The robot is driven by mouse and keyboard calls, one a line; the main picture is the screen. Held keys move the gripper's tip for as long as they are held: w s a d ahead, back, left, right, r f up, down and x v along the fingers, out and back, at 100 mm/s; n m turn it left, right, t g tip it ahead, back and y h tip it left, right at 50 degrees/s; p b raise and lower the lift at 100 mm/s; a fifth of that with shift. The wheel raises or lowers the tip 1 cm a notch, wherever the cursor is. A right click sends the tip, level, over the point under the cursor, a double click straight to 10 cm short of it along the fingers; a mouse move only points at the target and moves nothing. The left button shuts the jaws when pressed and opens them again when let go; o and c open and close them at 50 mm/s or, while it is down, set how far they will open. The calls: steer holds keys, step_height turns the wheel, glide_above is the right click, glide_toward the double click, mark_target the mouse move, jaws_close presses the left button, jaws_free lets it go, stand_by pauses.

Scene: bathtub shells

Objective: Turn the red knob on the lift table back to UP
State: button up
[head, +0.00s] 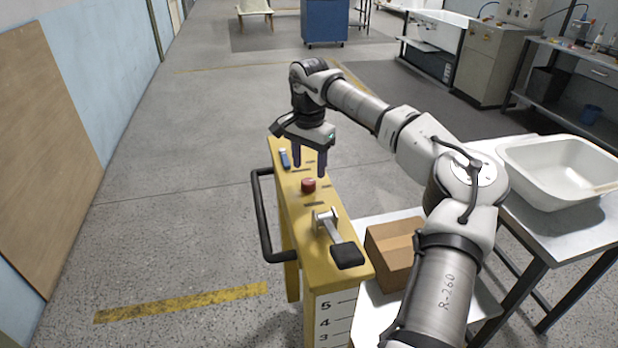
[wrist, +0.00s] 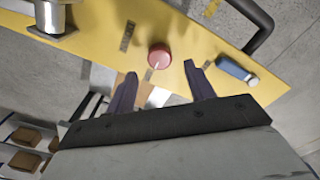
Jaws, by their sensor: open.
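The red knob (head: 308,185) sits on the yellow top of the lift table's control stand (head: 291,205). In the wrist view the red knob (wrist: 159,56) shows a pale pointer line on its near side, and dark label strips lie around it; their lettering is too small to read. My gripper (head: 309,172) points down above the stand, just beyond the knob. In the wrist view my gripper (wrist: 160,88) is open, its two fingers apart with nothing between them. The knob appears just past the fingertips, roughly between their lines, with no contact visible.
A lever with a black grip (head: 346,255) stands at the stand's near end, and a blue-and-white object (head: 284,158) lies at the far end. A black handrail (head: 262,215) runs along the left. A cardboard box (head: 392,252) and a white tub (head: 560,172) are at right.

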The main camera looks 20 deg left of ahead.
mark_target(309, 180)
step_height(309, 180, up, 9)
steer(key=b, duration=0.1)
steer(key=shift+r, duration=0.15)
stand_by(0.4)
